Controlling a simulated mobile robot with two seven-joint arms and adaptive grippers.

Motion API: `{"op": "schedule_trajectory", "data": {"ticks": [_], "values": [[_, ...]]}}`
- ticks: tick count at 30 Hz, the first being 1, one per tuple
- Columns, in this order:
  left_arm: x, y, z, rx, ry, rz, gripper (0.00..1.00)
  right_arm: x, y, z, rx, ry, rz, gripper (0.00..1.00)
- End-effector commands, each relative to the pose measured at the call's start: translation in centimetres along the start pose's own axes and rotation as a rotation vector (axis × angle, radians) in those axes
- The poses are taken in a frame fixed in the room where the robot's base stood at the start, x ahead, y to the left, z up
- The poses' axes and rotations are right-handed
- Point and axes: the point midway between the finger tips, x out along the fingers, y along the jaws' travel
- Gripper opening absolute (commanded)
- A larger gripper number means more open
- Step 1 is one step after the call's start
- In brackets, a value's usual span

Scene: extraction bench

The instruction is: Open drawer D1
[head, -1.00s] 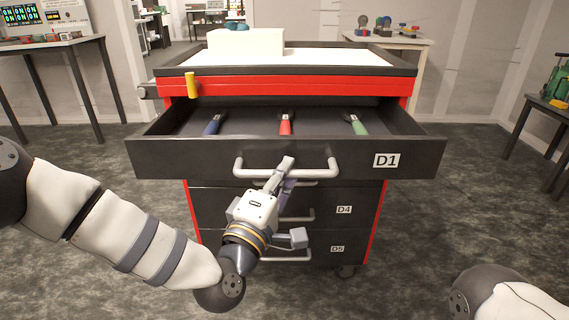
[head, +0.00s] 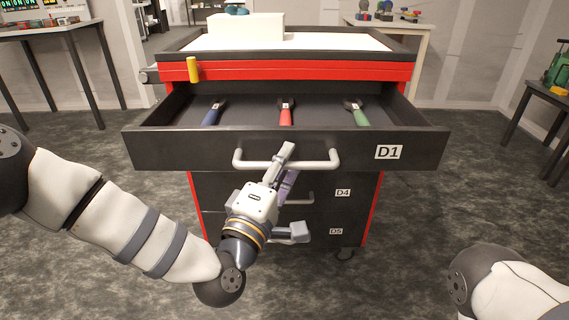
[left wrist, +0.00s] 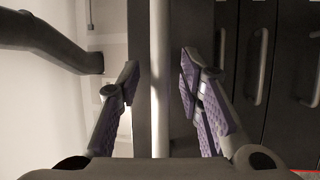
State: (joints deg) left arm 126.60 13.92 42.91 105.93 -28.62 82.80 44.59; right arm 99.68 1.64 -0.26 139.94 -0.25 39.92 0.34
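Drawer D1 (head: 300,152) is the black top drawer of a red and black cabinet and stands well out. Its pale handle (head: 236,159) spans the front, left of the D1 label. My left gripper (head: 286,152) is at the middle of this handle. In the left wrist view the handle bar (left wrist: 159,110) runs between the two purple-padded fingers of my left gripper (left wrist: 158,78). A gap shows on each side of the bar, so the fingers are open around it. My right gripper is out of view.
Inside the drawer lie blue (head: 212,114), red (head: 286,114) and green (head: 360,114) handled tools. Drawers D4 (head: 325,193) and D5 (head: 320,231) below are shut. A yellow object (head: 193,69) is at the cabinet's front. Tables stand left (head: 50,31) and right (head: 550,94).

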Motion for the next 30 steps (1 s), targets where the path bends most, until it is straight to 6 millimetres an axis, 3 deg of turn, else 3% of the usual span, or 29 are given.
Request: {"op": "schedule_trajectory", "data": {"ticks": [7,15,21,30], "values": [[-0.8,-0.1,0.0,0.000,0.000,-0.002,0.33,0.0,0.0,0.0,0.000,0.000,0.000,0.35],[-7.8,-0.2,0.0,-0.002,-0.001,-0.005,0.33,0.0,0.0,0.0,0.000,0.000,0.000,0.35],[-11.3,-0.1,0.0,0.000,0.000,-0.002,0.33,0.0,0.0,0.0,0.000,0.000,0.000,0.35],[-12.0,0.0,0.0,0.000,0.000,0.000,0.33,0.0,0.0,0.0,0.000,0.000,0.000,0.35]]}}
